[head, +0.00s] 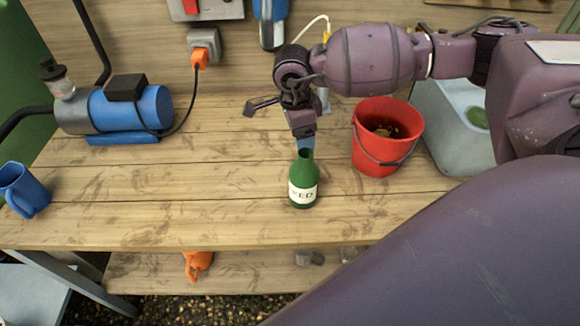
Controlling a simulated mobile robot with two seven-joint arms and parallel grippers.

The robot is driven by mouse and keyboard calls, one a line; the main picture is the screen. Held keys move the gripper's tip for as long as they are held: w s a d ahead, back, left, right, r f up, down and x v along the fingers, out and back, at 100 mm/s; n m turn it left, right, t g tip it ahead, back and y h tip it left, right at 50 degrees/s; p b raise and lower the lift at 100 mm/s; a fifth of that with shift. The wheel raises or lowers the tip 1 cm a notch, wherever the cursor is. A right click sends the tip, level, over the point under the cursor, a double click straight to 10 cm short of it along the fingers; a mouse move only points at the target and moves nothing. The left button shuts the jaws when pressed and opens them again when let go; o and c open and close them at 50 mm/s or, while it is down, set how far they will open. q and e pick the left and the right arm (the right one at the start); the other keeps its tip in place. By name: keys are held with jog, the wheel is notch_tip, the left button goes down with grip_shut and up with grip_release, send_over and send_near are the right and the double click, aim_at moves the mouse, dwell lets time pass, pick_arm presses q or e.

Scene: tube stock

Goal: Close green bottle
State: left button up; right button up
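A green bottle (303,182) with a white label stands upright near the front middle of the workbench. Its neck points up, just below my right gripper (303,136). My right arm comes in from the right and the gripper points down over the bottle's mouth. The fingers are too small and overlapped to tell open from shut. My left gripper is not in view.
A red bucket (372,161) stands close to the right of the bottle, with a grey sink (453,147) beyond. A blue pump (135,108) is at the back left and a blue mug (24,188) at the left edge. The bench (200,185) left of the bottle is clear.

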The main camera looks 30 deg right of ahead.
jog(key=shift+s+d+f+b, duration=0.1)
jog(key=shift+d+f, duration=0.05)
jog(key=shift+f, duration=0.75)
jog(key=shift+s+d+f+b, duration=0.1)
jog(key=shift+d+f, duration=0.05)
jog(key=shift+f, duration=0.8)
jog(key=shift+d+f+b, duration=0.1)
jog(key=shift+d+f, duration=0.05)
jog(key=shift+f, duration=0.75)
jog(key=f, duration=0.4)
jog(key=shift+a+f+b, duration=0.3)
jog(key=shift+f+b, duration=0.05)
jog(key=shift+f, duration=0.35)
jog(key=c, duration=1)
